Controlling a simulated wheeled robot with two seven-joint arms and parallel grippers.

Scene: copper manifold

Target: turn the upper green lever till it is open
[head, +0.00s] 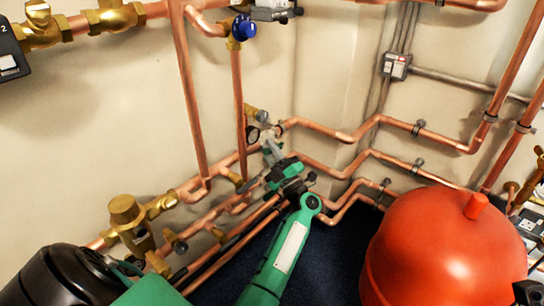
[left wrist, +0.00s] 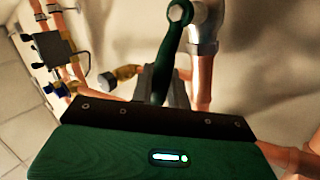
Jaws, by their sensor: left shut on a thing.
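A green lever (left wrist: 164,68) shows in the left wrist view, with a round pale bolt at its upper end beside a grey pipe fitting. My left gripper (left wrist: 160,90) is shut on its lower part, one finger on each side. In the head view my left gripper (head: 272,150) is at the copper pipes low on the wall near the corner. There the jaws and wrist mostly hide the lever, and I cannot tell its angle to the pipe. My right gripper is not in view.
A large red tank (head: 440,250) stands right of my left arm. A brass valve (head: 128,220) is on the pipes to the left. Dark floor (head: 335,265) is free between arm and tank.

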